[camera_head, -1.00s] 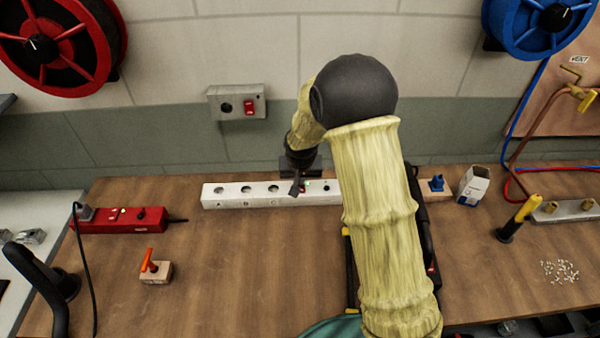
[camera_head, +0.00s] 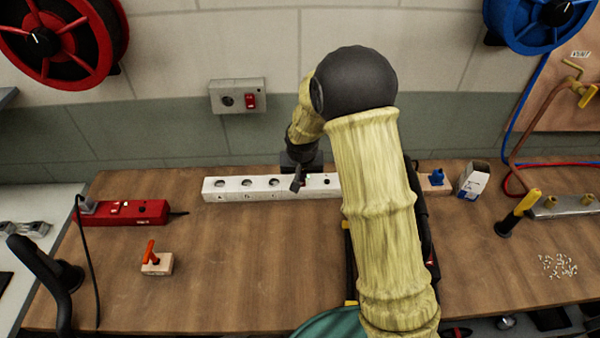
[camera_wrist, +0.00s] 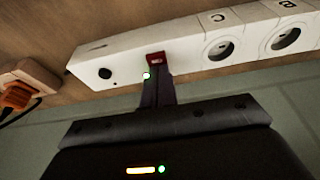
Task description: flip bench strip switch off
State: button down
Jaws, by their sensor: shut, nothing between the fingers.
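The white bench strip (camera_head: 232,189) lies on the wooden bench near the wall, with a row of round sockets at its left. My gripper (camera_head: 297,184) is shut and empty, its fingers over the strip to the right of the sockets. In the wrist view the strip (camera_wrist: 128,62) runs across the top. Its red rocker switch (camera_wrist: 155,60) sits right at the tips of my shut gripper (camera_wrist: 157,78). I cannot tell whether they touch. A small bright white light shows beside the fingertips. In the head view my gripper hides the switch.
A red power strip (camera_head: 120,213) lies at the left with a black cable. A wall box with a red switch (camera_head: 250,101) is above the white strip. An orange-handled block (camera_head: 156,264) stands in front. A small white carton (camera_head: 473,179) is at the right.

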jog(key=shift+s+a, duration=0.1)
jog(key=shift+s, duration=0.3)
jog(key=shift+r+p, duration=0.3)
jog(key=shift+r, duration=0.2)
jog(key=p+v, duration=0.2)
jog(key=v, duration=0.1)
jog(key=shift+w+r, duration=0.3)
jog(key=shift+r, duration=0.05)
jog(key=b+v, duration=0.1)
jog(key=v, duration=0.8)
jog(key=shift+s, duration=0.3)
jog(key=shift+r, duration=0.15)
